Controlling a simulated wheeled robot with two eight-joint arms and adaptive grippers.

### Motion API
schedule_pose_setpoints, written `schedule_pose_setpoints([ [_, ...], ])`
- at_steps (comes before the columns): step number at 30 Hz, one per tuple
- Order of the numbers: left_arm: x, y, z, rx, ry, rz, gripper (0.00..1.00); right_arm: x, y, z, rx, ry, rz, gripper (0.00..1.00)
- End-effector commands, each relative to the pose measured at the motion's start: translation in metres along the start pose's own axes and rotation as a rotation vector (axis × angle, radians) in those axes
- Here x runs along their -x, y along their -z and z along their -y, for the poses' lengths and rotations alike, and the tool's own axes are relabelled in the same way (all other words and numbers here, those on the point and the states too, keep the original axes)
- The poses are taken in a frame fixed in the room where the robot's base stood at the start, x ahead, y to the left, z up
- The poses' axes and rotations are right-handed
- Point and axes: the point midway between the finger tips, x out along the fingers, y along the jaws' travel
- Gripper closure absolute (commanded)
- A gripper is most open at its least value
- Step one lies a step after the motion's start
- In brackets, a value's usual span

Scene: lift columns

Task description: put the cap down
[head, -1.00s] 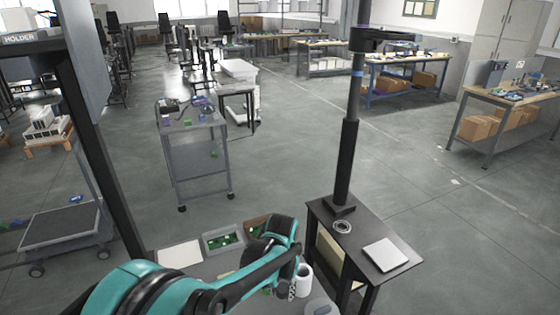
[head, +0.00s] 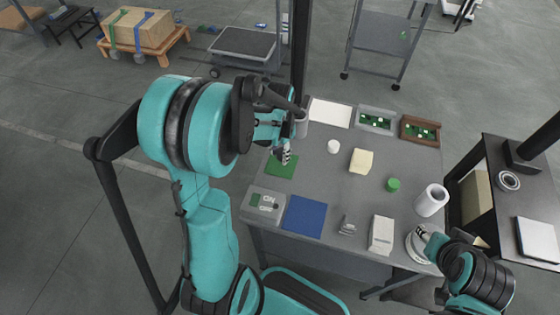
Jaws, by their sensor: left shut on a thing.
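My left gripper (head: 287,154) is over the back left of the grey workbench (head: 325,185), just above or beside a green square (head: 281,167). It is shut, but the cap between its fingers cannot be made out; the fingers and wrist hide it. A grey cylinder (head: 302,124) shows right beside the gripper; I cannot tell whether they touch. My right gripper (head: 428,238) is at the bench's front right, by a round white item (head: 417,246); its fingers are too unclear to read.
A blue square (head: 305,216), a white box (head: 381,234), a white roll (head: 432,200), a green cylinder (head: 392,185), a small white cylinder (head: 333,146) and a yellowish block (head: 361,161) stand on the bench. Bins (head: 376,121) line its back. Bare surface lies in the middle.

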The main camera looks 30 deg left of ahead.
Motion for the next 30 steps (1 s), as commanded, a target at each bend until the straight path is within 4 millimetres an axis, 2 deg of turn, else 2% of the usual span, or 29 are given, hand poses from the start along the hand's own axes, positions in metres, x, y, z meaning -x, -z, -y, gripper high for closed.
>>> schedule_pose_setpoints([
  [8,-0.036,0.0,0.0,0.001,0.0,0.0,0.85,-0.013,-0.009,0.0,0.0,0.0,0.0,0.6],
  [20,-0.041,0.0,0.0,0.001,0.0,0.0,0.85,-0.016,-0.011,0.0,0.0,0.0,0.0,0.6],
  [21,-0.04,0.0,0.0,0.001,0.0,0.0,0.55,-0.015,-0.011,0.0,0.0,0.0,0.0,0.6],
  [22,-0.04,0.0,0.0,0.001,0.0,0.0,0.47,-0.015,-0.01,0.0,0.0,0.0,0.0,0.6],
  [30,-0.039,0.0,0.0,0.001,0.0,0.0,0.45,-0.015,-0.01,0.0,0.0,0.0,0.0,0.6],
])
